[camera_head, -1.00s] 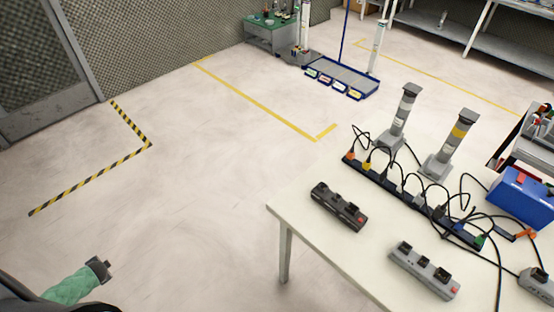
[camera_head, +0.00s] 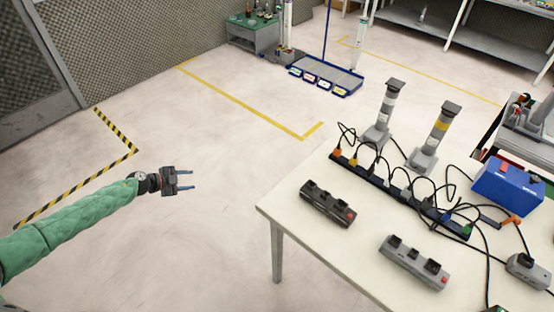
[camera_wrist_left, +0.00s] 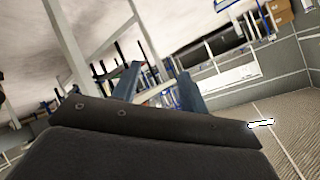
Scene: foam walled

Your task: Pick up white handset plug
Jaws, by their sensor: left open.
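A long dark power strip (camera_head: 400,192) lies along the table with several plugs and black cables in it. Orange and yellow plugs sit at its far left end, green at its near right end. A pale plug (camera_head: 389,183) shows near the middle; it is too small to tell if it is the white handset plug. A grey upright device with a white band (camera_head: 386,108) stands behind the strip, beside one with a yellow band (camera_head: 438,133). My left gripper (camera_head: 191,179) is open and empty, left of the table; its fingers show in the left wrist view (camera_wrist_left: 160,88).
The white table (camera_head: 290,205) has its left edge right of my gripper. A black socket block (camera_head: 327,204) and a grey one (camera_head: 413,262) lie in front of the strip. A blue box (camera_head: 507,187) and loose cables crowd the right. Open floor surrounds my left arm.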

